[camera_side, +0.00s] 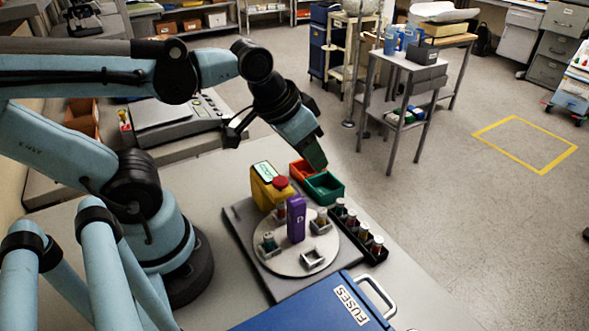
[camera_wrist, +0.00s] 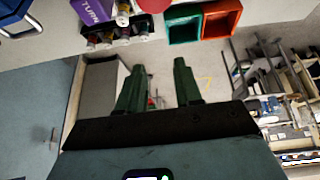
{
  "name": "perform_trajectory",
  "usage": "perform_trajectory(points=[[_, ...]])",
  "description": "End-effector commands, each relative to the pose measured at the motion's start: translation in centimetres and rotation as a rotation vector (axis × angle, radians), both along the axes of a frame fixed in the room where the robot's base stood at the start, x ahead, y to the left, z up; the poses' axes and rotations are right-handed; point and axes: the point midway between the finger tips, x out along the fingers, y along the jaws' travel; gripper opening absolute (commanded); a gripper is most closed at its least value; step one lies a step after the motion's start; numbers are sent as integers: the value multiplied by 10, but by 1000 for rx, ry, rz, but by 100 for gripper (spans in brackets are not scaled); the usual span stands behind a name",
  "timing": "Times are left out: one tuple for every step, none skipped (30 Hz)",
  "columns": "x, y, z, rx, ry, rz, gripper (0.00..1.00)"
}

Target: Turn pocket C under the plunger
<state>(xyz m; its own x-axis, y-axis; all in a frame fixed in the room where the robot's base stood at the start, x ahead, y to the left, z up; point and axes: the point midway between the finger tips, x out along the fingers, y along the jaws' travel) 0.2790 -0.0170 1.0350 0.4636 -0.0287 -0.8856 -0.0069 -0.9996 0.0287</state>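A round grey turntable (camera_side: 297,262) sits on a dark base plate in the side view, carrying small square pockets. The front pocket (camera_side: 313,258) looks empty; others hold small cylinders, such as one at the left (camera_side: 269,243) and one at the right (camera_side: 322,218). No pocket letter is readable, so I cannot tell which is C. A purple upright block (camera_side: 296,218) stands at the turntable; its wrist-view face (camera_wrist: 92,9) reads "TURN". I cannot make out the plunger. My gripper (camera_side: 316,162) is raised behind the turntable near the bins; its fingers (camera_wrist: 160,68) are apart and empty.
A yellow box (camera_side: 262,190) with a green display and red button (camera_side: 280,182) stands behind the turntable. Red (camera_side: 301,169) and green (camera_side: 325,188) bins are beyond it. A black rack (camera_side: 374,254) of several fuses is at right; a blue "FUSES" case (camera_side: 300,313) is in front.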

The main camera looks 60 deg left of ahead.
Motion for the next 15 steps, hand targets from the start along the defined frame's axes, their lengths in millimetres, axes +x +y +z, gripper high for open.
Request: perform_trajectory(points=[[-5,-11,6,-8,74,-12,38],[-10,-17,9,-11,123,-14,38],[-17,-24,14,-11,187,-15,38],[-22,-28,17,-10,231,-16,38],[-27,-32,21,-7,275,-15,38],[-33,-37,26,-1,327,-13,38],[-37,-40,29,5,362,-13,38],[-41,-42,32,10,392,-10,38],[-46,-45,36,17,425,-8,38],[-49,-46,38,21,445,-7,38],[-51,-47,40,24,460,-4,38],[-53,-48,41,28,475,-3,38],[-53,-48,41,30,481,-2,38],[-54,-48,40,31,484,-2,38],[-54,-48,38,31,486,0,38]])
